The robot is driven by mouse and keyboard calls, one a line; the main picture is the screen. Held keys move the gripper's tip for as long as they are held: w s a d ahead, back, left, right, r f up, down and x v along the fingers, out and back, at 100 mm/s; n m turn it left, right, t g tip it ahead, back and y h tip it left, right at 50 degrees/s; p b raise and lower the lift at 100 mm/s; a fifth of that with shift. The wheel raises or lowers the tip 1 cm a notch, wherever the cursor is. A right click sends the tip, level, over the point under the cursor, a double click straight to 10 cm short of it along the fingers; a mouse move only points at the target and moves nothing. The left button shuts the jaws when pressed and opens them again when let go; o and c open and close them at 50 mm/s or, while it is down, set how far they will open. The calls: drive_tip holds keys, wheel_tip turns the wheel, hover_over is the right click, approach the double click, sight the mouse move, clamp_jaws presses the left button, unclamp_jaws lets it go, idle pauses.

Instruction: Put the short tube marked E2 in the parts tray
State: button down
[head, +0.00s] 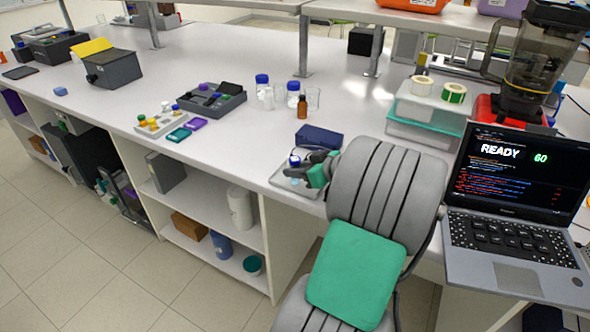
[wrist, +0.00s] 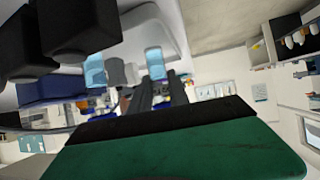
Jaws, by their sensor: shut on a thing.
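My gripper (head: 306,171), with green and dark parts, is at the bench's front edge, left of my grey arm. It is shut on a small blue-capped tube (head: 294,160), largely hidden by the jaws. No E2 mark is readable. A shallow pale grey tray (head: 291,187) lies on the bench under and around the gripper, partly covered by it. I cannot tell if the tube touches the tray. The wrist view is tilted, with a green and black part of my gripper across the bottom and pale blue pieces (wrist: 154,62) near the centre; I cannot identify them.
A dark blue box (head: 320,137) stands just behind the tray. Blue-capped bottles (head: 262,84) and a brown bottle (head: 302,107) stand farther back. A rack of small vials (head: 160,124) is to the left. A laptop (head: 513,190) is at the right. Bench between rack and tray is clear.

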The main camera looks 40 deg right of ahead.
drive_tip(key=shift+f, duration=0.2)
drive_tip(key=c, duration=1.3)
unclamp_jaws()
drive_tip(key=shift+r, duration=0.1)
drive_tip(key=shift+o, duration=0.2)
drive_tip(key=shift+r, duration=0.15)
drive_tip(key=v, duration=1.2)
drive_tip(key=w+a+f+g+y, duration=0.1)
drive_tip(key=w+a+f+g, duration=0.25)
drive_tip(key=a, duration=0.45)
drive_tip(key=w+a+f+g, duration=0.2)
drive_tip(key=w+a, duration=0.3)
drive_tip(key=a, duration=0.3)
drive_tip(key=s+a+f+g+h, duration=0.1)
drive_tip(key=s+a+f+g, duration=0.1)
drive_tip(key=s+a, duration=0.3)
drive_tip(key=s+a+f+m+g+h, duration=0.1)
drive_tip(key=s+a, duration=0.3)
drive_tip(key=a, duration=0.8)
drive_tip(key=shift+s+f+g+h, duration=0.3)
drive_tip(key=shift+s+f+g, duration=0.05)
drive_tip(key=shift+f, duration=0.5)
